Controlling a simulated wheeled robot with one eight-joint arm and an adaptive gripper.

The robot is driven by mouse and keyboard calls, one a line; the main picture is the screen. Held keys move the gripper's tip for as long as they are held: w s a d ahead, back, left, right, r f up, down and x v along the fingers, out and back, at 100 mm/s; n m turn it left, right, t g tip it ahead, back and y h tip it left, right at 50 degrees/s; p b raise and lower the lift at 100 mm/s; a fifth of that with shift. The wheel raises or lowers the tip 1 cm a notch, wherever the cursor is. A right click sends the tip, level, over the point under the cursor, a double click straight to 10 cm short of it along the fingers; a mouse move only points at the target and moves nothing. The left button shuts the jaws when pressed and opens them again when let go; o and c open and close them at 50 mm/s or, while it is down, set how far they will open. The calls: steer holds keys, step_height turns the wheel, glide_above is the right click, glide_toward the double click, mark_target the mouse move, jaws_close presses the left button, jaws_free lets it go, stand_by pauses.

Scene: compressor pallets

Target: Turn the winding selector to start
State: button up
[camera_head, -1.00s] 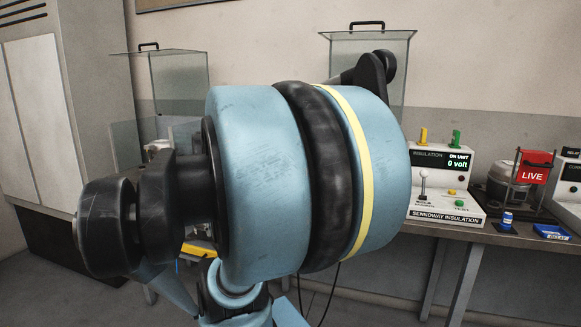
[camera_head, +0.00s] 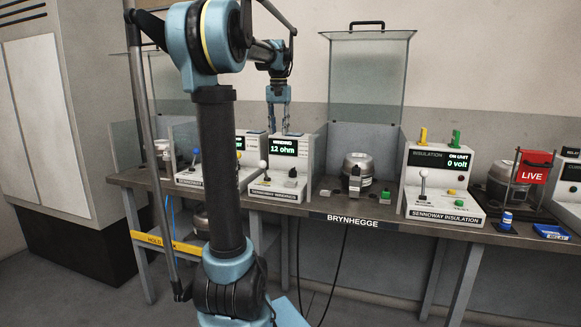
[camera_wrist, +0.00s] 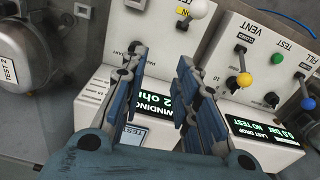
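The winding unit (camera_head: 283,165) stands on the bench in the head view, its green display reading 12 ohm. It carries a white-ball lever (camera_head: 263,165) and a small black knob (camera_head: 292,173) that looks like the winding selector. My gripper (camera_head: 278,128) points down above and behind this unit. In the wrist view my gripper (camera_wrist: 161,56) is open, with nothing between its fingers. The winding display (camera_wrist: 155,105) shows between and behind the fingers, upside down. The white ball (camera_wrist: 200,8) is at the top. The selector is largely hidden by the left finger, so its setting cannot be read.
To the right are a compressor (camera_head: 358,167) before a raised glass guard (camera_head: 366,75), and the insulation unit (camera_head: 440,190). A red LIVE sign (camera_head: 533,173) stands farther right.

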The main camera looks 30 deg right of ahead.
steer(key=r+m, duration=0.1)
glide_above(293, 168)
steer(key=f, duration=1.6)
steer(key=shift+w+f, duration=0.2)
steer(key=shift+f, duration=0.2)
steer(key=shift+c, duration=0.5)
jaws_close()
